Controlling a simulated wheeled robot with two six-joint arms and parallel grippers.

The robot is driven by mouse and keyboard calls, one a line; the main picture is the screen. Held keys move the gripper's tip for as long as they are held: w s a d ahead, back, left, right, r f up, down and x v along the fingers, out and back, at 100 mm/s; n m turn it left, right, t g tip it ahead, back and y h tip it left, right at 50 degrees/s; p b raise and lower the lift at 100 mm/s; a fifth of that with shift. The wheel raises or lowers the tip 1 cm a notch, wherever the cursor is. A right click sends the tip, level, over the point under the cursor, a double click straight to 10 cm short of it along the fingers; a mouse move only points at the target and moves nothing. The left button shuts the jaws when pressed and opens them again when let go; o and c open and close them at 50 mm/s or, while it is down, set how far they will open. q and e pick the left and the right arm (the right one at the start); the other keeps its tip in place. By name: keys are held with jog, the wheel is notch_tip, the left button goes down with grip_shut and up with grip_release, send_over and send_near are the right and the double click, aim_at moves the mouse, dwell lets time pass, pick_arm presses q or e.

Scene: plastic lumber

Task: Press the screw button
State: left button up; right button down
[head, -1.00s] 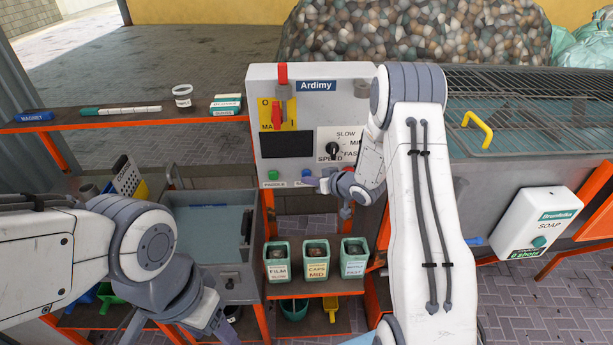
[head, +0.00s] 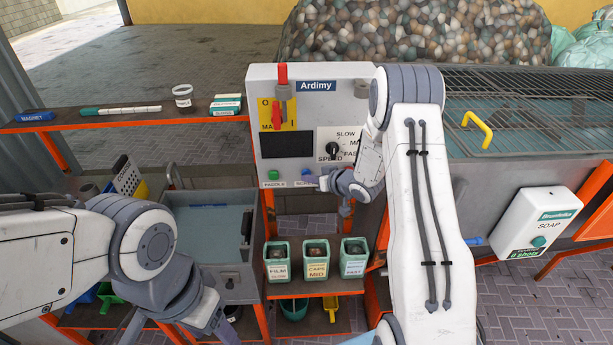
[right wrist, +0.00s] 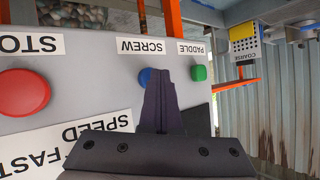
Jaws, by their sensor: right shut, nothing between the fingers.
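The blue screw button (head: 306,172) is on the lower front of the grey Ardimy panel (head: 350,85), right of the green paddle button (head: 274,174). In the right wrist view, which is upside down, the screw button (right wrist: 146,77) shows below its SCREW label. My right gripper (head: 323,182) is shut and empty, just right of and below the button. Its fingertips (right wrist: 155,72) cover part of the button in the wrist view; I cannot tell whether they touch it. My left gripper (head: 212,322) hangs low at left, its jaws unclear.
In the right wrist view, a red stop button (right wrist: 22,93) and the green paddle button (right wrist: 199,73) flank the screw button. The speed knob (head: 333,150) and red lever (head: 277,115) are above. Three labelled bins (head: 316,262) stand below the panel.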

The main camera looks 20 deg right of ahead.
jog(key=shift+s+a, duration=0.25)
jog(key=shift+s, duration=0.6)
jog(key=shift+s+a+b, duration=0.15)
jog(key=shift+s+a, duration=0.1)
jog(key=shift+s, duration=0.55)
jog(key=shift+s+a+b, duration=0.2)
jog(key=shift+s, duration=0.65)
jog(key=shift+s+a+b, duration=0.15)
jog(key=shift+s+a, duration=0.1)
jog(key=shift+s, duration=0.55)
